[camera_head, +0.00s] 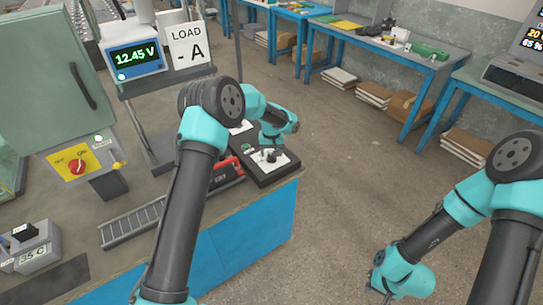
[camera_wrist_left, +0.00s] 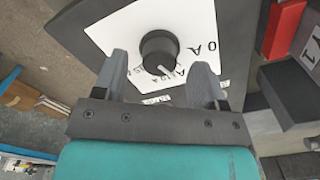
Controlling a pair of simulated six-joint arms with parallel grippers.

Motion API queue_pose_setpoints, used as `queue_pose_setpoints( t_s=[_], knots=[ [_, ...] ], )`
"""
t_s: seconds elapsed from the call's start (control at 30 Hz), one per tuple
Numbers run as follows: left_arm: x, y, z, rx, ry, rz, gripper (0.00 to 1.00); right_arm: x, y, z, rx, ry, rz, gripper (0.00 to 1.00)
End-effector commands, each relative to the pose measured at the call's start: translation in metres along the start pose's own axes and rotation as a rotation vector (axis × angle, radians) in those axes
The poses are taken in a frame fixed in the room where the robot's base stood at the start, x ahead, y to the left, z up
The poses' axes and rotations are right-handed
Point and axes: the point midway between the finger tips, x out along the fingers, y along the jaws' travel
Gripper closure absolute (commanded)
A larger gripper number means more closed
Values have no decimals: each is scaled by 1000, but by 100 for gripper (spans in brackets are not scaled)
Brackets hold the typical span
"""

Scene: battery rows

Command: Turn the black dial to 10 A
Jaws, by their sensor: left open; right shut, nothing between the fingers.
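The black dial (camera_wrist_left: 158,50) sits on a white label plate (camera_wrist_left: 120,30) in the left wrist view. Its white pointer mark faces the lower right of that picture, towards small lettering I cannot read surely. Larger lettering, seemingly "0 A", stands at the plate's right. My left gripper (camera_wrist_left: 160,78) is open, with one finger on each side of the dial's lower part; I cannot tell if they touch it. In the head view the dial (camera_head: 271,156) is small, on a dark panel at the bench's right end. My right gripper (camera_head: 378,287) is shut and empty, low over the floor.
A sign reading "LOAD - A" (camera_head: 188,45) and a 12.45 V display (camera_head: 136,58) stand behind my left arm. A red object (camera_head: 228,170) lies beside the dial panel (camera_head: 262,177). The floor right of the bench is clear.

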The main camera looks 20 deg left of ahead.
Motion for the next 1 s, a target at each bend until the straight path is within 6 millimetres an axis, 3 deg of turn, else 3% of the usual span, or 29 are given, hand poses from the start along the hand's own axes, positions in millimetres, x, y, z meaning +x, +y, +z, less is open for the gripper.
queue_pose_setpoints(
  t_s=[0.2,0.53,1.0],
  knots=[
    [20,0,0,0,0,0,35,0,0,0,0,0,0,100],
    [22,0,0,0,1,0,36,0,0,0,0,0,0,100],
    [22,0,0,0,1,0,81,0,0,0,0,0,0,100]
  ],
)
